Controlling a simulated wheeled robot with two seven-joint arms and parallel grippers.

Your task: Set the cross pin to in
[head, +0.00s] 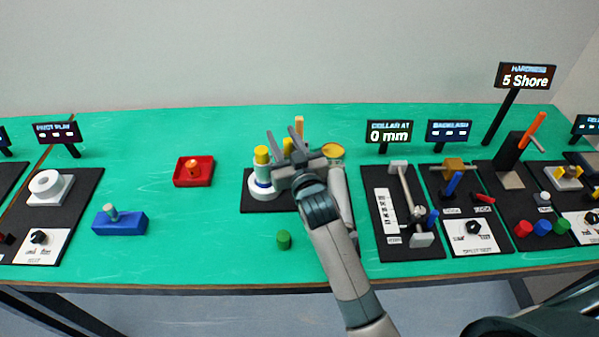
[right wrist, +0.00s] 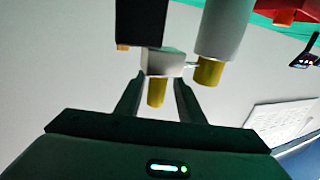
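The right gripper (head: 284,138) hangs over the black board (head: 252,203) in the middle of the table, fingers apart. In the right wrist view its fingers (right wrist: 160,92) stand either side of a yellow peg (right wrist: 157,92) under a pale block (right wrist: 165,62); whether they touch it I cannot tell. A yellow-topped post (head: 261,155) on a white base with a blue band stands left of the gripper; a yellow-ended grey cylinder (right wrist: 208,72) shows in the wrist view. An orange upright (head: 299,125) rises behind the gripper. Which part is the cross pin is unclear; my arm hides much of the board.
A red tray (head: 207,180) holding an orange piece and a blue block (head: 130,224) with a peg lie left. The collar board (head: 417,250), reading 0 mm, and other fixtures fill the right.

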